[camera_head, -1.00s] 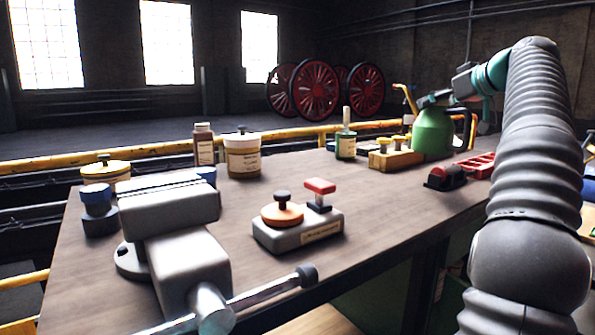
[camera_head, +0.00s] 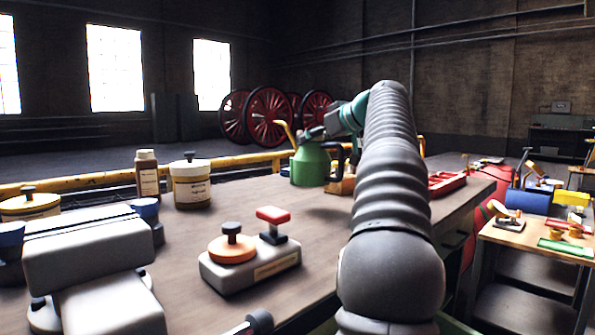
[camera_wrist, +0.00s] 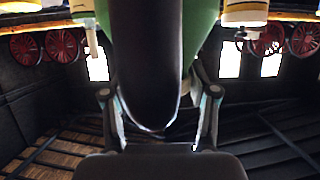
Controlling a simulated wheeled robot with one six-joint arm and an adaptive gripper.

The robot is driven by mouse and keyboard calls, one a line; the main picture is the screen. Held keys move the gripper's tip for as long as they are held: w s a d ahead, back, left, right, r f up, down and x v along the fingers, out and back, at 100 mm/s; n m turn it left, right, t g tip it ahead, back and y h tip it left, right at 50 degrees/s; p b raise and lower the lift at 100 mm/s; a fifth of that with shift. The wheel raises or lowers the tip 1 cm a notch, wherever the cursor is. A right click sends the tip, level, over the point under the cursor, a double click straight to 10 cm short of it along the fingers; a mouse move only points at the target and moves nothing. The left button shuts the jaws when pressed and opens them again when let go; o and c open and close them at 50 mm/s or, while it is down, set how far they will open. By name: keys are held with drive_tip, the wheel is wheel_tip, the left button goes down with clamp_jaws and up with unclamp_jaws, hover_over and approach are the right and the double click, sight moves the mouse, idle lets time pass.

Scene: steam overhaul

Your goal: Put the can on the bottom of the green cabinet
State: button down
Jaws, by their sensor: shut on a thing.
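The can (camera_head: 309,165) is green with a yellow spout and a black handle. My gripper (camera_head: 318,131) is shut on it at the top. The wrist view shows the fingers on both sides of the dark handle (camera_wrist: 150,60), with green body behind. The can is over the far part of the workbench; a gap under its base cannot be made out. A bit of green at the lower edge (camera_head: 452,326) may be the green cabinet under the bench; its inside is out of view.
A grey vise (camera_head: 90,260), jars (camera_head: 191,183) and a grey fixture with orange and red knobs (camera_head: 250,262) stand on the bench (camera_head: 190,232). A red tray (camera_head: 447,183) lies right of my arm. A side table (camera_head: 540,236) holds several items at right.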

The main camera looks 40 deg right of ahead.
sight(297, 147)
drive_tip(key=w+f, duration=0.1)
drive_tip(key=w+a, duration=0.1)
drive_tip(key=w, duration=0.1)
drive_tip(key=w+f, duration=0.1)
drive_tip(key=shift+w+a+f, duration=0.2)
drive_tip(key=shift+a+f, duration=0.15)
drive_tip(key=shift+a, duration=0.05)
drive_tip(key=shift+f+b, duration=0.75)
drive_tip(key=shift+f, duration=1.3)
drive_tip(key=shift+f, duration=0.2)
drive_tip(key=shift+c, duration=1.5)
unclamp_jaws()
drive_tip(key=shift+r, duration=0.15)
